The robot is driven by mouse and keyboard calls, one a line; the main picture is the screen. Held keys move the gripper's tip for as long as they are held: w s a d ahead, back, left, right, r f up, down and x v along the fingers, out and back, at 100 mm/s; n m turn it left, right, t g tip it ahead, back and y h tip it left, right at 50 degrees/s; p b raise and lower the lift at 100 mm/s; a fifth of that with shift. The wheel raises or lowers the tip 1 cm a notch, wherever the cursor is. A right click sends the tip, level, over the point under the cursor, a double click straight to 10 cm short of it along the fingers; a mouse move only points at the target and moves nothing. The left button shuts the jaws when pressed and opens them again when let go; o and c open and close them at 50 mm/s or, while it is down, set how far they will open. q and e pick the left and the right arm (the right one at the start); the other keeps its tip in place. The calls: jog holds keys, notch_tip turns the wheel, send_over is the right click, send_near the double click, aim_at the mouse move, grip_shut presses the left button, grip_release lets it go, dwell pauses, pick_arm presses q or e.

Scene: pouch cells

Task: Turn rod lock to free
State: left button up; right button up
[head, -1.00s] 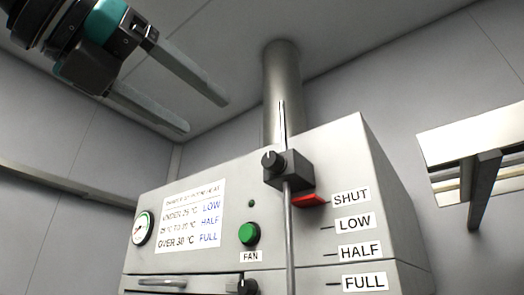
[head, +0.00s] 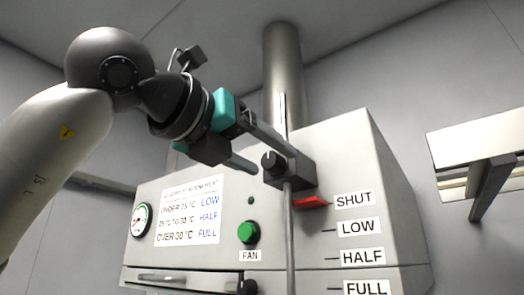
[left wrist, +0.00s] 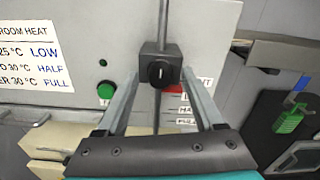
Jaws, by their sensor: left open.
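The rod lock is a dark block (head: 300,172) with a round black knob (head: 271,163) on its front, around a vertical metal rod (head: 289,235). A red pointer (head: 312,202) beside it stands at the SHUT label (head: 354,200). My left gripper (head: 272,160) is open, its fingers reaching to the knob from the upper left. In the left wrist view the knob (left wrist: 160,72) shows between the two open fingertips, with a light, nearly upright mark on its face. No finger contact can be made out. My right gripper is out of view.
The grey cabinet carries a green FAN button (head: 249,232), a gauge (head: 141,220), a heat notice (head: 190,210) and LOW, HALF and FULL labels below SHUT. A round duct (head: 283,65) rises behind. A wall fixture (head: 480,150) is at the right.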

pick_arm(q)
grip_shut()
dwell(0.5)
jog(key=m, duration=0.4)
jog(key=shift+m, duration=0.3)
jog(key=m, duration=0.4)
jog(key=shift+m, duration=0.3)
jog(key=m+p, duration=0.1)
jog(key=m, duration=0.3)
jog(key=shift+s+m, duration=0.1)
jog(key=shift+m, duration=0.2)
jog(key=shift+m+p, duration=0.3)
jog(key=shift+m, duration=1.8)
